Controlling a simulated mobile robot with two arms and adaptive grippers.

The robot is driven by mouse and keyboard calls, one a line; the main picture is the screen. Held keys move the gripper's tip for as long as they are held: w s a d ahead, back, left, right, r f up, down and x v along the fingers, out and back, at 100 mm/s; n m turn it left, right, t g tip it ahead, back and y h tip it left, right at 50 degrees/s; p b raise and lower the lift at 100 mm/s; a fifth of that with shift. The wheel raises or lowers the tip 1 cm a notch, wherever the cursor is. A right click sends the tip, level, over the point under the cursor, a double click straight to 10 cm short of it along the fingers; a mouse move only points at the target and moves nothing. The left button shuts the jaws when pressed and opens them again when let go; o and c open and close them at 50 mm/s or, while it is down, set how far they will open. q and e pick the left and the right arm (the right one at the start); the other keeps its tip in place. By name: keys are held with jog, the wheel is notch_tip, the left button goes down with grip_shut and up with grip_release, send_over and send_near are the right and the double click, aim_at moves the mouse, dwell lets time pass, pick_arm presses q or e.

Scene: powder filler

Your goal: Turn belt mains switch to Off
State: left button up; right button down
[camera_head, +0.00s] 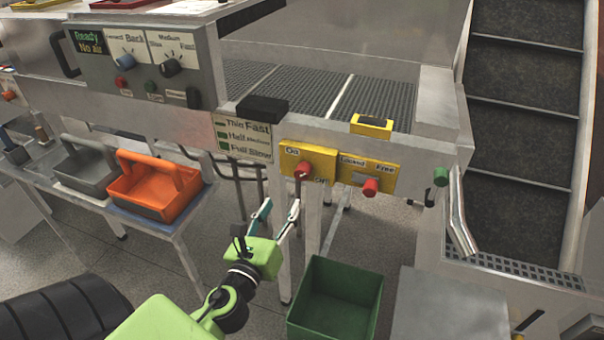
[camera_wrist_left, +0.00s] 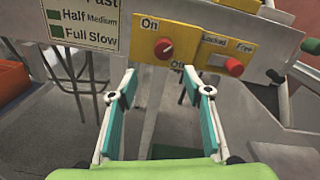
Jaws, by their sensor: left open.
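The belt mains switch is a red rotary knob (camera_head: 304,170) on a yellow plate (camera_head: 322,160) on the machine's front rail. The plate carries an upper label, read as On in the left wrist view, and Off at its lower right. In the left wrist view the knob (camera_wrist_left: 163,48) has a pale pointer mark slanting toward the upper right. My left gripper (camera_head: 280,210) is open and empty, below and slightly left of the knob in the head view. Its teal-padded fingers (camera_wrist_left: 160,82) stand apart below the knob, not touching it. My right gripper is not in view.
Right of the switch is a Locked/Free plate with a red knob (camera_head: 370,187), then a green button (camera_head: 441,176). A speed label (camera_head: 242,137) is to its left. A green bin (camera_head: 335,300) stands below. An orange crate (camera_head: 150,185) sits on the left table.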

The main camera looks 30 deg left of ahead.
aim_at(301, 176)
pick_arm(q)
jog(key=shift+m, duration=0.5)
jog(key=p+x, duration=0.1)
jog(key=x, duration=0.3)
jog(key=p+x, duration=0.1)
jog(key=x, duration=0.4)
jog(key=p+x, duration=0.1)
jog(key=x, duration=0.4)
jog(key=shift+w+d+r, duration=0.1)
jog(key=shift+d+r, duration=0.1)
jog(key=shift+d, duration=0.2)
jog(key=c, duration=1.1)
